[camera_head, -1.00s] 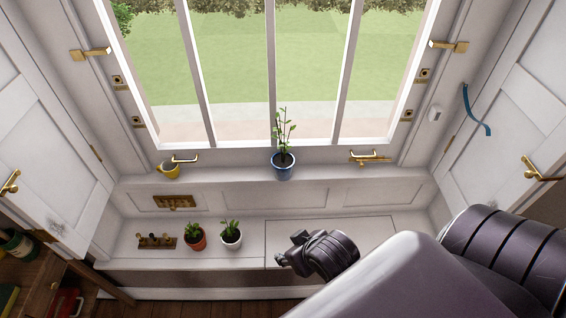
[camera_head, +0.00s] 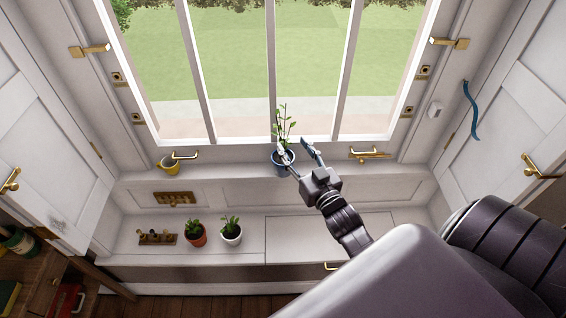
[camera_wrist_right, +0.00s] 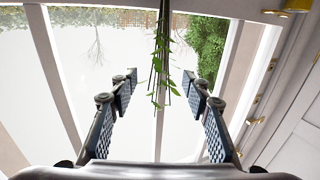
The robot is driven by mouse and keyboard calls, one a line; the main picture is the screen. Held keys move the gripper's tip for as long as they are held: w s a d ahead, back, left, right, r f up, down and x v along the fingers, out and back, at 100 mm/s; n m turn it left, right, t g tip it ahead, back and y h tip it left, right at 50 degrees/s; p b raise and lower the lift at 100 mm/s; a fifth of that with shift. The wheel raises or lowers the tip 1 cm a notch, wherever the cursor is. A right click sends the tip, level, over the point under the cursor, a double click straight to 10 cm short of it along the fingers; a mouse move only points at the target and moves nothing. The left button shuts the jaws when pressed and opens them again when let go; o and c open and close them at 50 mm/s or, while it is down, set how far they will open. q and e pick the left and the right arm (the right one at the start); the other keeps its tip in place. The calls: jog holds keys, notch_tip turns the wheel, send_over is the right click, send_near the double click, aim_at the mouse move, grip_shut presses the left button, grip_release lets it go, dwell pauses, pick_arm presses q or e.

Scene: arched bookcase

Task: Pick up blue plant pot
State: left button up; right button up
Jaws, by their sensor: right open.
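The blue plant pot (camera_head: 279,167) stands upright on the window ledge with a thin leafy plant (camera_head: 284,118) in it. My right gripper (camera_head: 296,149) is open at the pot. In the head view one finger overlaps the pot's rim and the other lies to the right of it. In the right wrist view my right gripper (camera_wrist_right: 161,82) has its two fingers wide apart. The pot is out of that view. I cannot tell whether a finger touches it. My left gripper is not in view.
Two small potted plants (camera_head: 231,232) stand on the lower seat. The window (camera_head: 270,75) is close behind the blue pot.

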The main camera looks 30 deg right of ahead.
aim_at(285, 135)
jog(key=w, duration=0.2)
jog(key=shift+w+d+r+p, duration=0.15)
jog(key=shift+w+d+p, duration=0.05)
jog(key=shift+w+p, duration=0.15)
jog(key=w, duration=0.2)
jog(key=w+p, duration=0.1)
jog(key=w, duration=0.1)
jog(key=shift+d, duration=0.2)
jog(key=shift+w+d, duration=0.1)
jog(key=shift+w, duration=0.35)
jog(key=shift+c, duration=0.6)
grip_shut()
